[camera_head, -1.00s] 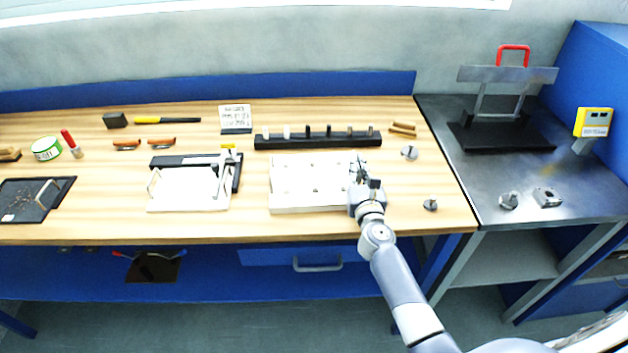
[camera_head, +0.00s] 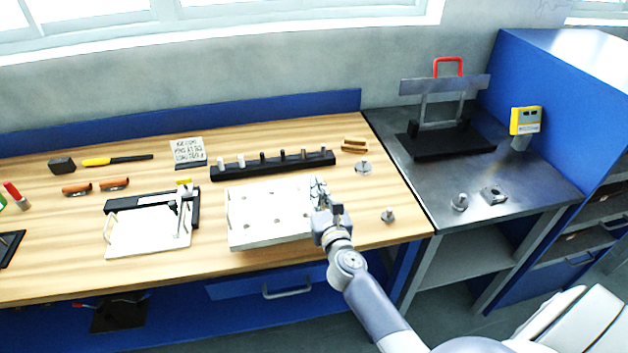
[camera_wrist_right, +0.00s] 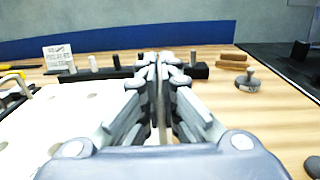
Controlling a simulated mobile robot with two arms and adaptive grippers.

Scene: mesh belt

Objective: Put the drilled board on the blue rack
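The drilled board (camera_head: 262,221), white with several holes, lies on the wooden bench near its front edge. A handle shows at its left end. My right gripper (camera_head: 319,190) is at the board's right end. In the right wrist view the gripper (camera_wrist_right: 163,65) has its fingers close together around a thin upright strip, which looks like the board's right handle; the fingers partly hide it. The board (camera_wrist_right: 62,115) shows left of them. A blue rack unit with shelves (camera_head: 556,82) stands at the far right, its open side partly in view. My left gripper is not in view.
A black peg block (camera_head: 272,166) sits behind the board. Another white board (camera_head: 150,236) with a clamp lies to the left. Small metal knobs (camera_head: 388,216) are right of my gripper. A grey metal table (camera_head: 411,167) with a black stand (camera_head: 450,142) lies between bench and rack.

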